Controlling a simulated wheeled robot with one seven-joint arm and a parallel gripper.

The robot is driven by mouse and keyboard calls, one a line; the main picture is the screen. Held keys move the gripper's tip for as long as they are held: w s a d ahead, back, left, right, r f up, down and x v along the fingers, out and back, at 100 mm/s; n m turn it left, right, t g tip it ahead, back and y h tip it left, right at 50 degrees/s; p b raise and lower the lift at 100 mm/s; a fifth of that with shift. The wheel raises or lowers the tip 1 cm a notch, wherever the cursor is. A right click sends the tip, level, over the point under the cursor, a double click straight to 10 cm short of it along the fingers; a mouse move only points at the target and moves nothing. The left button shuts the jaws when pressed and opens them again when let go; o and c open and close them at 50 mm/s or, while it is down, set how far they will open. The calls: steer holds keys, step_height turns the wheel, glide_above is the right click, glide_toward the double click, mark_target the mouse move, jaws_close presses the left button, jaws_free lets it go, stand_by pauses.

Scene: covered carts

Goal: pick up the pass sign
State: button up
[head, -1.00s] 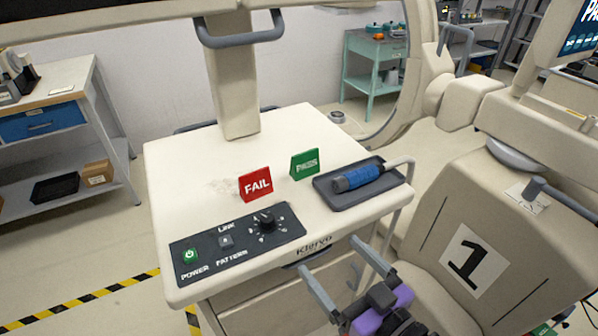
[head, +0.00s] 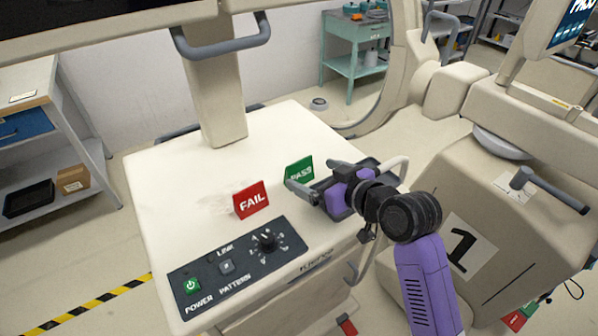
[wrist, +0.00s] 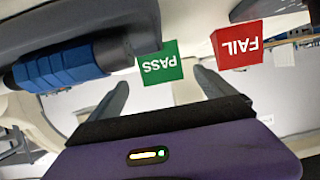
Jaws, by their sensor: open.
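The green pass sign (head: 298,172) stands upright on the white cart top, right of and a little behind the red fail sign (head: 251,200). My gripper (head: 316,180) is open and empty, at the front right of the pass sign. One finger covers part of the sign's lower edge in the head view. In the wrist view the pass sign (wrist: 160,64) appears upside down, ahead of and between my two spread fingers (wrist: 160,92), and I see no contact. The fail sign (wrist: 238,44) shows there to the right, beyond the right finger.
A blue-handled tool (wrist: 62,68) shows close on the left in the wrist view. A control panel (head: 238,262) lies along the cart's front. A post (head: 215,100) rises at the back.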

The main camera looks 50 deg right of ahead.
mark_target(301, 170)
steer(key=shift+p+x, duration=0.6)
steer(key=shift+x, duration=2.6)
steer(key=shift+a, duration=0.1)
steer(key=c, duration=1.4)
